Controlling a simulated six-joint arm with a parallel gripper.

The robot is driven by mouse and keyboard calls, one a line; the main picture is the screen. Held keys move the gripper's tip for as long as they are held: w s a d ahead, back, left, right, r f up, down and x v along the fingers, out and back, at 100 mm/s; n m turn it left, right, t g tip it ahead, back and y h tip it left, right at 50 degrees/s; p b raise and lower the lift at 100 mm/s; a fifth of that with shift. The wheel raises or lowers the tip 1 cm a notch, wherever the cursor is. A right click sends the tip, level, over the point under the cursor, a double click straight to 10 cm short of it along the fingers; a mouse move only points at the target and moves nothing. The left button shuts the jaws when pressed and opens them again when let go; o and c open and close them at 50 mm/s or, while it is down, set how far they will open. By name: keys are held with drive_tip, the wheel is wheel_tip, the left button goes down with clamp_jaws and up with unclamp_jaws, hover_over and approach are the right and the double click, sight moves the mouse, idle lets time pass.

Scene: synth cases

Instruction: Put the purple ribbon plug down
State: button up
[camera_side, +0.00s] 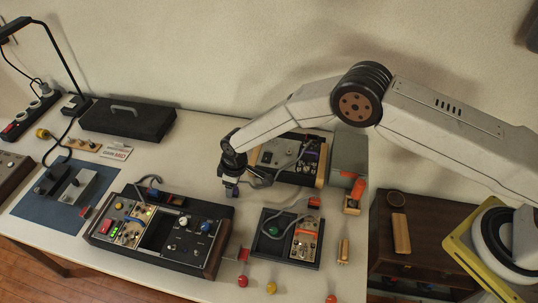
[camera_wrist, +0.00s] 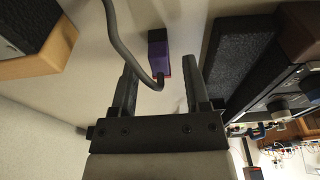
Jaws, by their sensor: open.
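The purple ribbon plug (camera_wrist: 159,50) shows in the wrist view as a small block, dark at its far end and purple nearer me, with a reddish edge. It appears to lie on the pale table. A grey cable (camera_wrist: 122,48) curves from the upper left round to its near end. My gripper (camera_wrist: 160,62) is open, with one finger on each side of the plug and visible gaps to both. In the side view my gripper (camera_side: 231,190) points down, low over the table behind the large synth (camera_side: 160,232); I cannot make out the plug there.
The large synth's dark side (camera_wrist: 240,62) is close right of my fingers in the wrist view. A wood-edged case (camera_side: 290,158) stands right of my gripper. A dark tray (camera_side: 268,250) holds a small module. Bare table (camera_side: 190,150) lies left of my gripper.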

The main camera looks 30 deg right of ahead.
wheel_tip(320, 180, up, 11)
drive_tip(key=s+d, duration=0.1)
drive_tip(key=shift+s+r, duration=0.15)
drive_tip(key=shift+r, duration=0.05)
idle(0.5)
drive_tip(key=shift+d, duration=0.1)
idle(0.4)
drive_tip(key=s+d+r+m+t, duration=0.1)
drive_tip(key=s+d+r+m, duration=0.1)
drive_tip(key=s+d+r, duration=0.45)
drive_tip(key=s+d+r+m, duration=0.1)
drive_tip(key=d+r+m, duration=0.25)
drive_tip(key=d, duration=0.65)
drive_tip(key=s+d+r+m, duration=0.1)
drive_tip(key=s+d, duration=0.4)
drive_tip(key=s, duration=0.2)
drive_tip(key=s+d+r+m+h, duration=0.1)
drive_tip(key=s+d, duration=0.3)
drive_tip(key=s, duration=0.4)
drive_tip(key=shift+s+d+r+m, duration=0.35)
drive_tip(key=shift+r+m, duration=0.1)
drive_tip(key=shift+m, duration=0.3)
